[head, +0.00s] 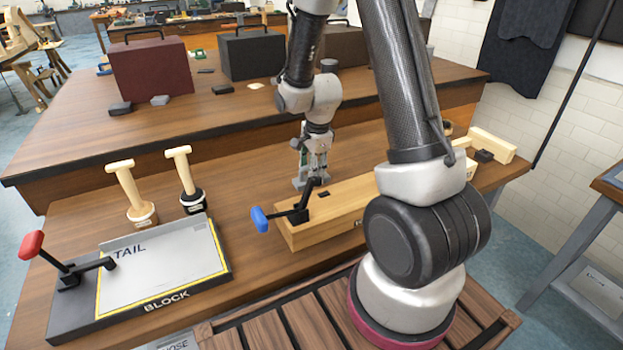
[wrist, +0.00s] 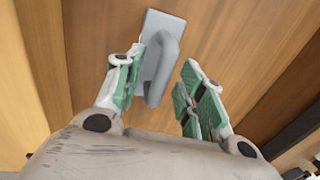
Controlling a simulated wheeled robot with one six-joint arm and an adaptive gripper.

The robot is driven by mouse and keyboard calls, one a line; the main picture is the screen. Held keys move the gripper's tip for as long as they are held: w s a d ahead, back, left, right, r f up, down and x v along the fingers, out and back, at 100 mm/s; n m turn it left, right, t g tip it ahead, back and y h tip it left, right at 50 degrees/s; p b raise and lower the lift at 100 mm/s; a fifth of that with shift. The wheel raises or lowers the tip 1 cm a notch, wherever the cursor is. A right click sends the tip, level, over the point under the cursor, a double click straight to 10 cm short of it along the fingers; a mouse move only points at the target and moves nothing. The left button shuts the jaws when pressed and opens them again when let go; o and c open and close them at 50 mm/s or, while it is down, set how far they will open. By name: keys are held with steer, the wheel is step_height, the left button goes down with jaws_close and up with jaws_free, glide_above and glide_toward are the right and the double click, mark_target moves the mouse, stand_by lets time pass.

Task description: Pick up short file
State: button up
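A grey flat block with a raised handle (wrist: 158,58), which looks like the short file, lies on the wooden bench top in the wrist view. My gripper (wrist: 163,63) is open around it, with green-padded fingers on either side. The left finger is very close to the block or touching it; I cannot tell which. A gap shows between the handle and the right finger. In the head view my gripper (head: 312,176) points down at the bench, behind the long wooden box. A bit of grey at its tips may be the file, but it is too small to tell.
The long wooden box (head: 345,205) with a blue-handled clamp (head: 262,219) stands just in front of my gripper. Left are two wooden-handled stamps (head: 130,190) (head: 186,178) and the BLOCK board (head: 165,265) with a red-handled clamp (head: 32,244). Cases (head: 150,70) (head: 253,53) stand at the back.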

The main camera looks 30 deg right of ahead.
steer(key=shift+w+f, duration=0.1)
steer(key=shift+f, duration=0.1)
jaws_close()
steer(key=shift+r, duration=0.1)
step_height(320, 180, up, 10)
steer(key=shift+f, duration=0.1)
steer(key=c, duration=0.6)
jaws_free()
steer(key=shift+c, duration=0.2)
jaws_close()
